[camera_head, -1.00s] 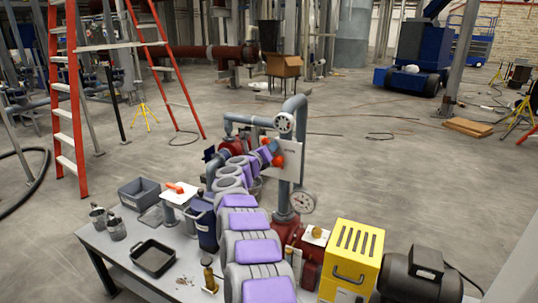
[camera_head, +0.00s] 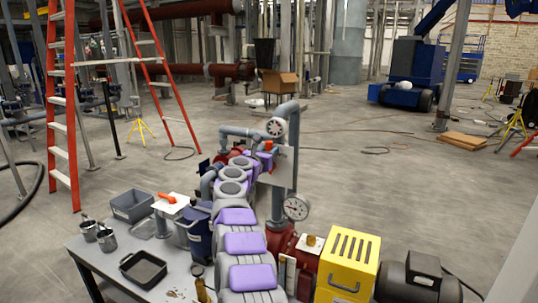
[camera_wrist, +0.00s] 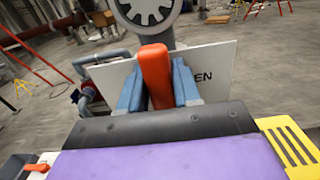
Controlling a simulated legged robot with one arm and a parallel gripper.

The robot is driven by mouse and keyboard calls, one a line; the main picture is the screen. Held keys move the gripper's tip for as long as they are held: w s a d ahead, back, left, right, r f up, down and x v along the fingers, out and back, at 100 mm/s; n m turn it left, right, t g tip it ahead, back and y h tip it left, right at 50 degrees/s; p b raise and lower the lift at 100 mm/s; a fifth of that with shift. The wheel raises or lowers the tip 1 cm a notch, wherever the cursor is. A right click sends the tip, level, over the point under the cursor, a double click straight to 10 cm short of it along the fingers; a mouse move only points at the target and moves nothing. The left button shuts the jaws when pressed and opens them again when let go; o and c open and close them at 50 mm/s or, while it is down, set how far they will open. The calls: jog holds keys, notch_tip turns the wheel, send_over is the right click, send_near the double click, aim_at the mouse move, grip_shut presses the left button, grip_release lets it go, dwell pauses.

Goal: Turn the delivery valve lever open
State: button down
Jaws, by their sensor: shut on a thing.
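The orange valve lever (camera_wrist: 155,75) stands nearly upright in the middle of the wrist view. The two blue fingers of my gripper (camera_wrist: 158,88) are on either side of it and shut on it. Behind it is a white plate (camera_wrist: 218,62) with the letters "EN" showing; the rest of its text is hidden. In the head view, a bit of orange lever (camera_head: 268,145) shows at the far end of my purple and grey arm, by the white plate (camera_head: 284,165). My gripper (camera_head: 262,157) is small and partly hidden there.
A yellow slotted box (camera_head: 348,262) stands right of my arm. A table (camera_head: 105,262) with a black tray (camera_head: 143,269) is at left. The floor beyond is open.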

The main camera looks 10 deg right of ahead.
jog(key=shift+a+f, duration=0.1)
jog(key=c, duration=0.9)
grip_release()
jog(key=b+v, duration=0.3)
jog(key=v, duration=1.4)
jog(key=shift+a+b, duration=0.25)
jog(key=shift+b, duration=0.05)
